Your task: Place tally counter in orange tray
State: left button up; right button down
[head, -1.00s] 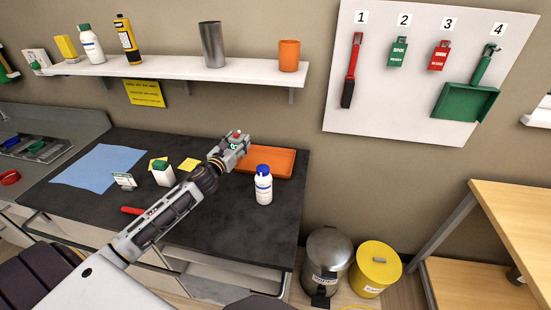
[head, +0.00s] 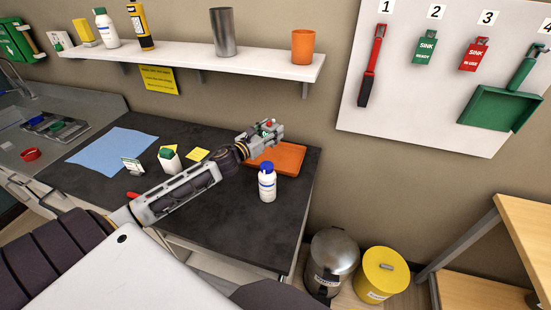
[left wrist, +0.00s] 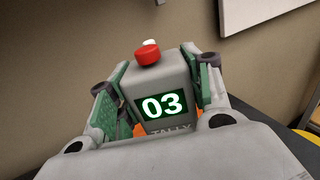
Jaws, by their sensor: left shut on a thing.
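The tally counter (left wrist: 161,92) is grey with a red button on top and a green display reading 03. It fills the middle of the left wrist view, between the green pads of my left gripper (left wrist: 158,97). In the head view my left gripper (head: 268,131) is shut on the counter, over the back left part of the orange tray (head: 290,158). The tray lies on the dark worktop, partly hidden by the gripper; I cannot tell the height of the counter above it. My right gripper is not in view.
A white bottle with a blue cap (head: 267,183) stands just in front of the tray. A white and green carton (head: 170,160), yellow notes (head: 197,154) and a blue cloth (head: 112,151) are further left. A shelf (head: 200,62) runs above the worktop (head: 225,213).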

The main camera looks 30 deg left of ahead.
aim_at(274, 156)
pick_arm(q)
jog(key=shift+s+d+r, duration=0.1)
jog(key=shift+d, duration=0.15)
dwell(0.4)
jog(key=shift+f, duration=2.95)
jog(key=shift+f, duration=0.1)
jog(key=shift+f, duration=2)
jog(key=shift+f+b, duration=0.15)
jog(key=shift+b, duration=0.2)
